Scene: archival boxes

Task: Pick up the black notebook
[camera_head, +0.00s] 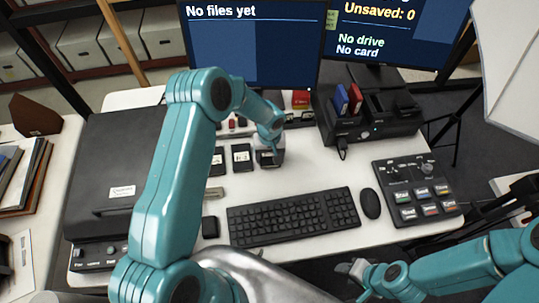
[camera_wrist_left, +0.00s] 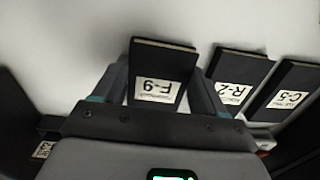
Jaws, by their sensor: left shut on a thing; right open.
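My left gripper (camera_head: 268,155) is low over the white desk, left of the black dock. In the left wrist view, its jaws (camera_wrist_left: 160,95) are shut on a flat black block labelled F-9 (camera_wrist_left: 163,58). I cannot tell whether this block is a notebook, or whether it is clear of the desk. Two similar black blocks, R-2 (camera_wrist_left: 238,75) and C-5 (camera_wrist_left: 290,88), lie beside it. They also show in the head view, R-2 (camera_head: 241,153) and C-5 (camera_head: 217,158). My right gripper (camera_head: 350,268) is open and empty at the desk's front edge.
A black keyboard (camera_head: 293,216), mouse (camera_head: 370,203) and button panel (camera_head: 418,188) are in front and to the right. The dock (camera_head: 375,128) holds red and blue pieces. Monitors (camera_head: 250,50) stand behind. A black scanner-like machine (camera_head: 120,180) is at left, partly behind my arm.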

